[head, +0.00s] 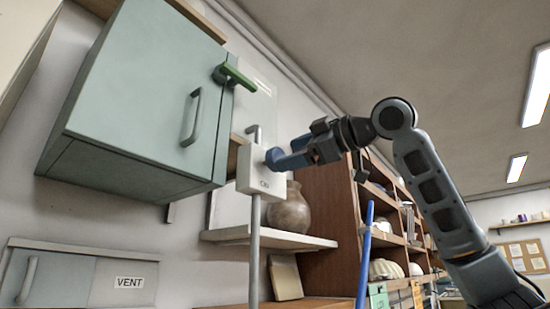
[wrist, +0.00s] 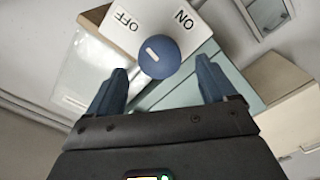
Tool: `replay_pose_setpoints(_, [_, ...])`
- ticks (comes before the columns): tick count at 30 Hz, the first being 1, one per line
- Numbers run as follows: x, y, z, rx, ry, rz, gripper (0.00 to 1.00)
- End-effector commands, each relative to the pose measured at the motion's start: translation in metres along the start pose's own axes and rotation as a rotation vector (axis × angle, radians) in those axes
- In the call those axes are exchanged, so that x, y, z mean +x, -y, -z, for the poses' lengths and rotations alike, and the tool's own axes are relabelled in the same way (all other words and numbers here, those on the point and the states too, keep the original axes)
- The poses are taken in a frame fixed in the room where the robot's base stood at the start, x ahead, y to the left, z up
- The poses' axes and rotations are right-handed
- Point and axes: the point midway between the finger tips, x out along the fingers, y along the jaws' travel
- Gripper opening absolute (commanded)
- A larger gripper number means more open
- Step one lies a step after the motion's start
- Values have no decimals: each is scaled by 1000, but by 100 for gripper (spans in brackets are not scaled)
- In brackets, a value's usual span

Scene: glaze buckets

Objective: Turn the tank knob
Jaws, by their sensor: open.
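The tank knob (wrist: 159,57) is a round blue knob with a short white mark, on a white box (wrist: 205,28) lettered OFF on the left and ON on the right, both upside down in the wrist view. The white mark slants, its upper end on the OFF side. In the head view the white box (head: 248,178) sits on a grey pole, and the knob (head: 273,157) shows on its right side. My gripper (wrist: 162,70) is open, its blue fingers apart on either side of the knob. In the head view my gripper (head: 290,154) reaches in from the right.
A pale green cabinet (head: 140,95) with a grey handle and a green T-handle (head: 234,76) hangs at left. A brown pot (head: 291,210) stands on a shelf (head: 270,238) below. A wooden shelving unit (head: 332,225) and a blue pole (head: 365,255) are at right. A VENT panel (head: 75,275) is lower left.

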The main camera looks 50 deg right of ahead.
Motion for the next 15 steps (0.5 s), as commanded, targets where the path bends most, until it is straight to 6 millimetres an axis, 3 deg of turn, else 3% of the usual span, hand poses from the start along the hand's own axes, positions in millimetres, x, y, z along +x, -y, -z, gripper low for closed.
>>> replay_pose_setpoints(7, [38, -1, 2, 1, 0, 1, 84])
replay_pose_setpoints(15, [54, 0, 0, 1, 0, -1, 84])
